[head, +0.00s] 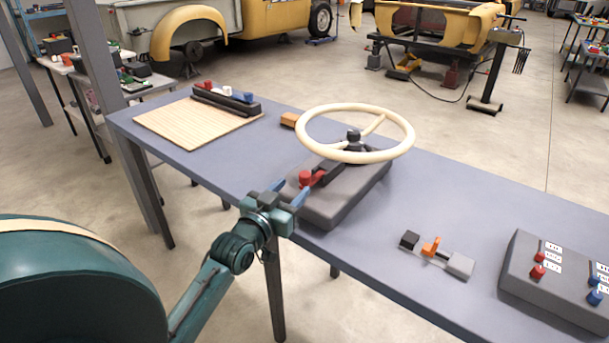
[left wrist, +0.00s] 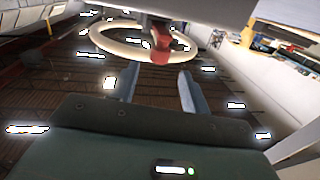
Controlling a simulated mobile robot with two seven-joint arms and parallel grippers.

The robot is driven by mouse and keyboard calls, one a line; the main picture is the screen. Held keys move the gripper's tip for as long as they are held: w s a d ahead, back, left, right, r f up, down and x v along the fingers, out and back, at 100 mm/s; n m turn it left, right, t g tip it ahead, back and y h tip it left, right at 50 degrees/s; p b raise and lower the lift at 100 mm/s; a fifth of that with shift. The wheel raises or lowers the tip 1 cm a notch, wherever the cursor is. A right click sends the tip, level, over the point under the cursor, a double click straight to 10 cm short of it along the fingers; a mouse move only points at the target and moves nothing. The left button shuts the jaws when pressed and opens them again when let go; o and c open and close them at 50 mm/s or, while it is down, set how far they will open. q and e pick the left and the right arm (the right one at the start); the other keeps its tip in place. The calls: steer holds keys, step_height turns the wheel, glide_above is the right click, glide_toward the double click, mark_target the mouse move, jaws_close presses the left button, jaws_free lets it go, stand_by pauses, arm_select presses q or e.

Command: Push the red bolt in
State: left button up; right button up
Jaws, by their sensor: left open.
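The red bolt (head: 312,179) sits at the near left end of a dark housing on a grey block (head: 345,200). A cream steering wheel (head: 398,122) stands above that block. My left gripper (head: 289,191) is open and empty, with its blue fingers close to the near left of the bolt. In the left wrist view, the red bolt (left wrist: 161,48) appears beyond the gap between the fingers (left wrist: 158,77). A gap seems to remain between fingers and bolt; exact contact is hard to tell. My right gripper is not in view.
All stands on a blue-grey table (head: 400,243). A wooden board (head: 185,125) and a dark rack (head: 225,100) are at the left. A small orange-handled latch (head: 432,248) and a grey switch box (head: 540,285) are at the right. The table's front edge is close to my arm.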

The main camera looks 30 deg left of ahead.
mark_target(302, 179)
arm_select(q)
steer(key=w, duration=0.6)
steer(key=shift+w+a, duration=0.2)
steer(key=shift+w, duration=0.2)
jaws_close()
